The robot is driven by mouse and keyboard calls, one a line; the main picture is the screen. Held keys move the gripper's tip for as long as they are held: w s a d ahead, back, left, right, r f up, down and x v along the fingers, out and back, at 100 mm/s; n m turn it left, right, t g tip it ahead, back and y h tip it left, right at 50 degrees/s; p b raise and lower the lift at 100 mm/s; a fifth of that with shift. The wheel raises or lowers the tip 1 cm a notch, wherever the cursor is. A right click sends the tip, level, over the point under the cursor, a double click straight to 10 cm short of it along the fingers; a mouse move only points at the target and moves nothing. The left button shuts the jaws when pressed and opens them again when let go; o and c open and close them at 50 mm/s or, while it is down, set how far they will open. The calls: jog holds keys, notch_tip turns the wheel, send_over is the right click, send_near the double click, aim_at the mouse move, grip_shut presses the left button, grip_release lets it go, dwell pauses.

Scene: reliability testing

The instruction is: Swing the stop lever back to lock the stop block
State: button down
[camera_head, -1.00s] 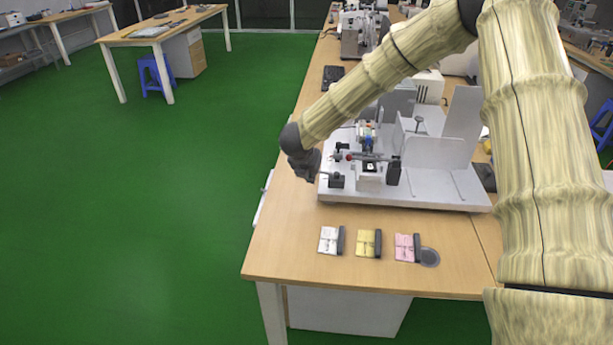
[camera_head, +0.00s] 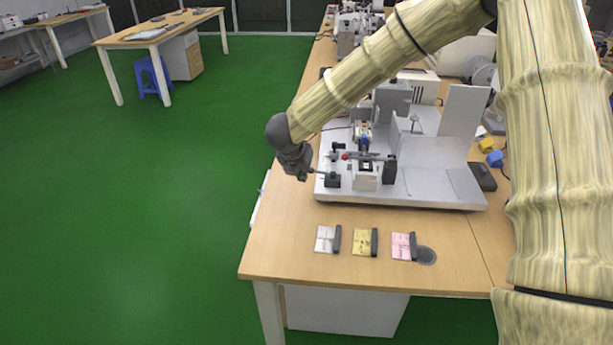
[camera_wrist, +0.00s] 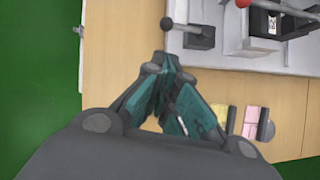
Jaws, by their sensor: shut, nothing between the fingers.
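The white test fixture (camera_head: 415,193) stands on the wooden table. At its front left corner is a black block (camera_head: 332,181), also in the wrist view (camera_wrist: 199,38). A thin rod runs left from it to a black ball, which appears to be the stop lever (camera_wrist: 168,23). In the head view the rod ends close to my fingers. My gripper (camera_head: 302,177) is shut and empty beside the fixture's left edge, left of the black block. In the wrist view my fingertips (camera_wrist: 160,57) meet just below the ball, apparently apart from it. Which part is the stop block is unclear.
A red knob (camera_head: 345,156) and a black upright part (camera_head: 390,170) stand on the fixture. White, yellow and pink pads (camera_head: 325,239) (camera_head: 362,242) (camera_head: 401,246) lie on the table in front. The table's left edge is close to my gripper, with open green floor beyond.

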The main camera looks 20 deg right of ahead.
jog(key=v, duration=0.6)
jog(key=shift+s+r+b, duration=0.2)
jog(key=shift+r+b, duration=0.05)
jog(key=shift+b, duration=0.1)
